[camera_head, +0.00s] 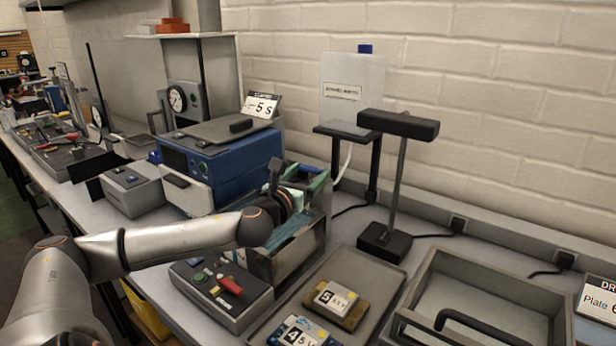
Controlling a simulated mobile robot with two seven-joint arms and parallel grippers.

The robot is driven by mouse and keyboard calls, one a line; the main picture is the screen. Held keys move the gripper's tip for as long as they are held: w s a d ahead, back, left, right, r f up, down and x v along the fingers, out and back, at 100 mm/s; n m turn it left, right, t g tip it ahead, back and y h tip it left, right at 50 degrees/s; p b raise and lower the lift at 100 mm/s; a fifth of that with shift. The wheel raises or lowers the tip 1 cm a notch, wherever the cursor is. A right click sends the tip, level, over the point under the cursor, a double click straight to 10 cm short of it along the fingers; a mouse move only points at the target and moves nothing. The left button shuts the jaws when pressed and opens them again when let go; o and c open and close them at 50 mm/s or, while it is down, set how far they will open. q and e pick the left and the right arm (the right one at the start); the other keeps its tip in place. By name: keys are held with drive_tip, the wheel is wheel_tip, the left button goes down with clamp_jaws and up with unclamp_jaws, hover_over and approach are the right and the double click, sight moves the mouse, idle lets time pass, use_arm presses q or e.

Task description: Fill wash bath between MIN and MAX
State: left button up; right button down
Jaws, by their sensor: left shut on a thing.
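The wash bath seems to be the open box with clear or grey walls (302,254) at the middle of the bench, with a bluish-green inside. Its MIN and MAX marks and liquid level cannot be made out. My left arm comes in from the left, and my left gripper (287,196) is over the bath's back left part. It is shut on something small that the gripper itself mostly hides. A white labelled tank (352,92) with a blue cap stands on a raised stand behind, with a pale tube (345,163) hanging down. My right gripper is not in view.
A control box (223,291) with a red switch and green button is in front of the bath. A tray holds plates marked 5 (338,301) and 4 (303,334). A dark-topped post (396,185) stands behind. A grey handled tray (490,290) is right; a blue machine (228,160) is left.

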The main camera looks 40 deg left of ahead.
use_arm(q)
drive_tip(key=shift+a+f+m+t+h+b, duration=0.1)
drive_tip(key=shift+a+m+t+h+b, duration=0.25)
drive_tip(key=shift+m+h+b, duration=0.25)
drive_tip(key=shift+w+h+b, duration=0.1)
drive_tip(key=shift+h+b, duration=0.3)
drive_tip(key=shift+b, duration=0.05)
drive_tip(key=shift+w+m+h+b, duration=0.1)
drive_tip(key=shift+m+h+b, duration=0.3)
drive_tip(key=shift+h, duration=0.1)
drive_tip(key=shift+r, duration=0.2)
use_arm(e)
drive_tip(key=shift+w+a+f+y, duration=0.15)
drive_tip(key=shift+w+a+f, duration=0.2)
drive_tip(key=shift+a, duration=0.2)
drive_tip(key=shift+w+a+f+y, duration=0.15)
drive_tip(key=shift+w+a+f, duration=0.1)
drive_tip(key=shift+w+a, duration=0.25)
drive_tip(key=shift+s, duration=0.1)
use_arm(q)
drive_tip(key=o, duration=1.2)
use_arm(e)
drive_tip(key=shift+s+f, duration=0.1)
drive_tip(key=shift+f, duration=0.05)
use_arm(q)
drive_tip(key=shift+d, duration=0.1)
